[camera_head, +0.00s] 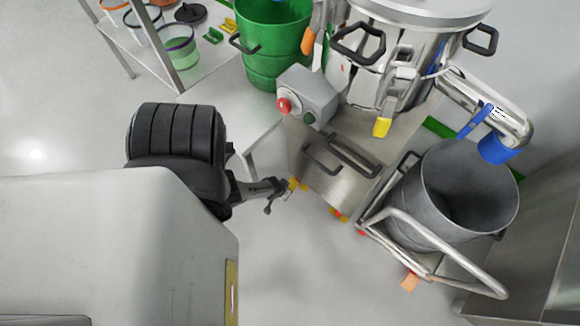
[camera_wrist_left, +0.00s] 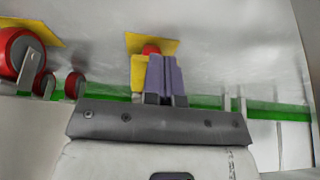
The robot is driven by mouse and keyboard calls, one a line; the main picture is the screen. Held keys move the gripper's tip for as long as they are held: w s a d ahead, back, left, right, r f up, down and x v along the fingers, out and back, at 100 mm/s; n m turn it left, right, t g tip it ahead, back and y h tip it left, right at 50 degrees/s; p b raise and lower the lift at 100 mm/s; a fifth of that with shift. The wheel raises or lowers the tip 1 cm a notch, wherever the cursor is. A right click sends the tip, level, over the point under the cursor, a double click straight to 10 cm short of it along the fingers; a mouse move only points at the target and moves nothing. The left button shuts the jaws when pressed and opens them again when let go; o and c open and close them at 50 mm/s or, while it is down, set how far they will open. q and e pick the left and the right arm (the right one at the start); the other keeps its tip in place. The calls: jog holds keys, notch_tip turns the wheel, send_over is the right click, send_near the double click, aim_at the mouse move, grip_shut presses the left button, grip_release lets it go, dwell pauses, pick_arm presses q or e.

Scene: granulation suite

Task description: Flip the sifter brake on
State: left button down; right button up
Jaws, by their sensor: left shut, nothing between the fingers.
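The sifter is a steel machine (camera_head: 390,75) on a wheeled base (camera_head: 330,165), at the upper middle of the head view. In the left wrist view the shut, empty fingers (camera_wrist_left: 162,78) overlap a yellow plate (camera_wrist_left: 140,72) with a red wheel part (camera_wrist_left: 151,49) behind. The fingers hide part of the plate; whether they touch it I cannot tell. My right gripper is not in view.
Another yellow plate (camera_wrist_left: 38,32) and a red caster wheel (camera_wrist_left: 18,55) show left in the wrist view. A grey drum (camera_head: 455,195) stands in a tubular frame (camera_head: 435,243) at right. A green bin (camera_head: 275,45) stands behind. The floor in front (camera_head: 300,270) is clear.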

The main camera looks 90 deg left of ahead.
pick_arm(q)
jog(key=s+d+f+p+v, duration=0.1)
jog(key=d+p+v, duration=0.1)
jog(key=p+v, duration=1)
jog(key=shift+s+d+r, duration=0.15)
jog(key=shift+s+r, duration=0.4)
jog(key=shift+s, duration=0.05)
